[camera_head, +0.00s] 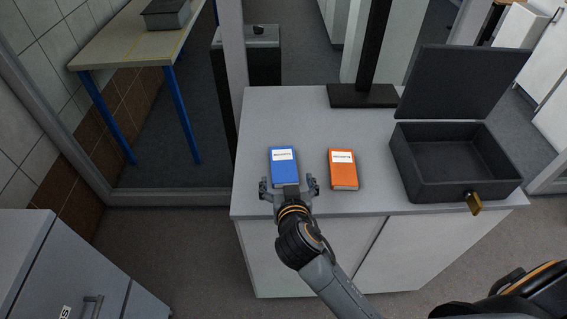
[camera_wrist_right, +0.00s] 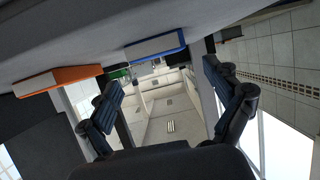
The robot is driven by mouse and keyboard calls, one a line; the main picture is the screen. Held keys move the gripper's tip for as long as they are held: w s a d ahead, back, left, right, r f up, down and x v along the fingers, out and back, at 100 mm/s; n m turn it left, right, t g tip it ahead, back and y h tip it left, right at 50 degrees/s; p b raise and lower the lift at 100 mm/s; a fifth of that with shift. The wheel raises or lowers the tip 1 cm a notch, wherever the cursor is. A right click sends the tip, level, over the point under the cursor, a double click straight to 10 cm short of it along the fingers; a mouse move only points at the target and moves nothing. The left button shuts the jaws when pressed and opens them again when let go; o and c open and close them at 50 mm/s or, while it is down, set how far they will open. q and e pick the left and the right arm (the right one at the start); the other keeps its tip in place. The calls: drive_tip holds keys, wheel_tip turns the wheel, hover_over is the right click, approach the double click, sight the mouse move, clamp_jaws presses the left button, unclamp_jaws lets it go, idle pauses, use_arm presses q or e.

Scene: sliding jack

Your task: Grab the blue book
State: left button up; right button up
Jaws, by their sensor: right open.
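A blue book (camera_head: 284,167) with a white label lies flat on the grey cabinet top, near its left front edge. It also shows in the right wrist view (camera_wrist_right: 155,48), ahead of the fingers. My right gripper (camera_head: 289,184) is open at the near end of the blue book, with one finger toward each side of it. In the right wrist view, its two spread fingers (camera_wrist_right: 165,90) have nothing between them. I cannot tell whether they touch the book. My left gripper is not in view.
An orange book (camera_head: 343,170) lies right of the blue one, with a gap between them. An open black box (camera_head: 409,181) with a padlock (camera_head: 474,203) stands at the right. A black stand base (camera_head: 362,96) is at the back. The cabinet top (camera_head: 275,115) behind the blue book is clear.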

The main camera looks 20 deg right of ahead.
sight(283, 165)
drive_tip(key=shift+x, duration=1)
drive_tip(key=shift+w+p, duration=0.35)
drive_tip(key=shift+w, duration=0.05)
drive_tip(key=shift+p+x, duration=0.65)
drive_tip(key=shift+x, duration=1.65)
drive_tip(key=shift+c, duration=0.5)
drive_tip(key=c, duration=1.2)
